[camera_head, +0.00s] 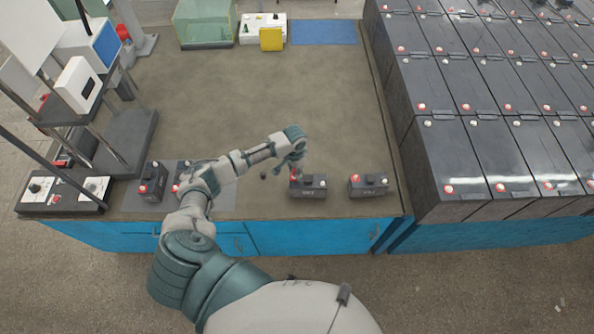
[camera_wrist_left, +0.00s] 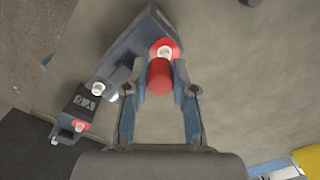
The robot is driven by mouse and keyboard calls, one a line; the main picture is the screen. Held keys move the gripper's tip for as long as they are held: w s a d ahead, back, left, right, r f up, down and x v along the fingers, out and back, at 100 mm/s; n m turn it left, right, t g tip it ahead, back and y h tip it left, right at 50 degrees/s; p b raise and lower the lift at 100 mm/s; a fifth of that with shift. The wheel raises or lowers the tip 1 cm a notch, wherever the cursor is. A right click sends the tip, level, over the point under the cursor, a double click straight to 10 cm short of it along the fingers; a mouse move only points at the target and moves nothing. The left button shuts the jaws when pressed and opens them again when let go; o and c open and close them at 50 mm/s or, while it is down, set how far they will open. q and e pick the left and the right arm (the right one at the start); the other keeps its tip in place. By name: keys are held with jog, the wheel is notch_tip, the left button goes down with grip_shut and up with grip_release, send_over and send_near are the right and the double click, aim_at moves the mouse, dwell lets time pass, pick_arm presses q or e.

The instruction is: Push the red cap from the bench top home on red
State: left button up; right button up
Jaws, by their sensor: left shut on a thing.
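My left gripper (camera_head: 296,166) is at the small dark battery (camera_head: 312,192) near the bench's front edge. It is shut on the red cap (camera_wrist_left: 160,78), which sits between its two fingers in the left wrist view. That view shows the battery's red-ringed terminal (camera_wrist_left: 165,47) with a pale post, just beyond the cap. The cap overlaps the ring's near edge in the picture; I cannot tell whether they touch. The battery's other terminal (camera_wrist_left: 98,89) is pale, without red. My right gripper is not in view.
Another small battery (camera_head: 368,187) stands to the right, and one (camera_head: 152,183) stands at the left. Small dark pieces (camera_head: 264,175) lie left of the gripper. Large battery rows (camera_head: 465,165) flank the bench (camera_head: 230,95) at right. A stand (camera_head: 120,140) is at left. The bench middle is clear.

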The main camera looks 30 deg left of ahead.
pick_arm(q)
jog(key=shift+a+f, duration=0.15)
jog(key=shift+a, duration=0.45)
jog(key=shift+a+f, duration=0.3)
jog(key=shift+d+f, duration=0.1)
jog(key=shift+d, duration=0.3)
jog(key=shift+d+f, duration=0.1)
jog(key=shift+d, duration=0.5)
jog(key=shift+a+f, duration=0.15)
jog(key=shift+a, duration=0.35)
jog(key=shift+a+f, duration=0.1)
jog(key=shift+a, duration=0.1)
jog(key=shift+d, duration=0.1)
jog(key=shift+d+f, duration=0.2)
jog(key=shift+d, duration=0.25)
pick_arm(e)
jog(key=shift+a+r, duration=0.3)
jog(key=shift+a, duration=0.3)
